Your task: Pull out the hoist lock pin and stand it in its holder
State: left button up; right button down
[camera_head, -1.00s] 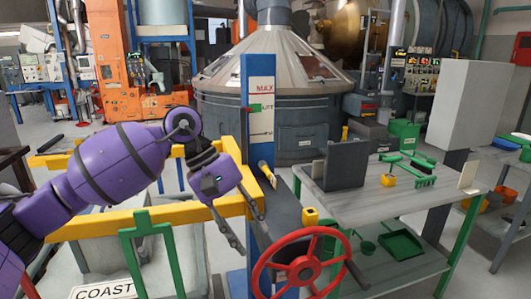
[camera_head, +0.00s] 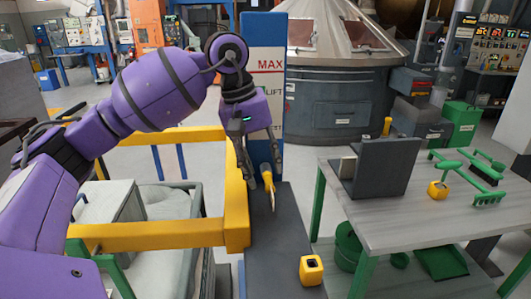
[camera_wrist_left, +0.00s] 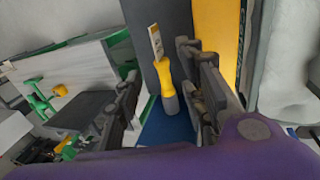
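The lock pin has a yellow handle (camera_head: 268,180) with a dark grey end, and a pale tag (camera_head: 273,202) hangs at it. It is beside the blue and white post, above a dark grey surface. My left gripper (camera_head: 264,176) reaches down over it with fingers apart. In the left wrist view the yellow handle (camera_wrist_left: 164,76) is between the spread fingers, nearer the right finger, with no clear grip on it. A yellow block with a dark hole (camera_head: 311,269), which looks like the holder, sits on the dark surface. My right gripper is not in view.
A yellow frame (camera_head: 160,234) stands left of the pin. The post (camera_head: 265,75) marked MAX and LIFT rises behind my gripper. The dark surface around the holed block is clear.

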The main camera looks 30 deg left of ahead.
aim_at(270, 186)
pick_arm(q)
jog(key=shift+p+x, duration=0.3)
jog(key=shift+x, duration=2.65)
grip_shut()
